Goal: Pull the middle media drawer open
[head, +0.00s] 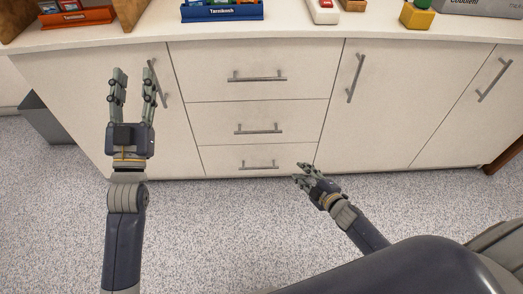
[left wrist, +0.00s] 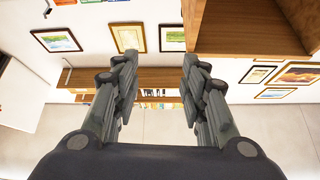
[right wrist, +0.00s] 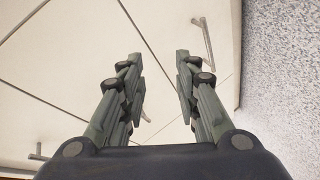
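The middle drawer (head: 215,122) is a cream front in a stack of three and is closed. Its grey bar handle (head: 259,129) is free, with no gripper on it. My left gripper (head: 133,88) is open and empty, raised in front of the left cabinet door; its spread fingers also show in the left wrist view (left wrist: 156,75). My right gripper (head: 304,174) is low, near the bottom drawer's right end, below and right of the middle handle. In the right wrist view its fingers (right wrist: 154,62) are apart with nothing held between them, facing cream cabinet fronts.
The top drawer (head: 195,62) and bottom drawer (head: 222,157) are closed, as are the doors (head: 390,115) beside them. The countertop (head: 285,28) holds trays and small items. A grey bin (head: 48,125) stands left; speckled floor (head: 220,225) in front is clear.

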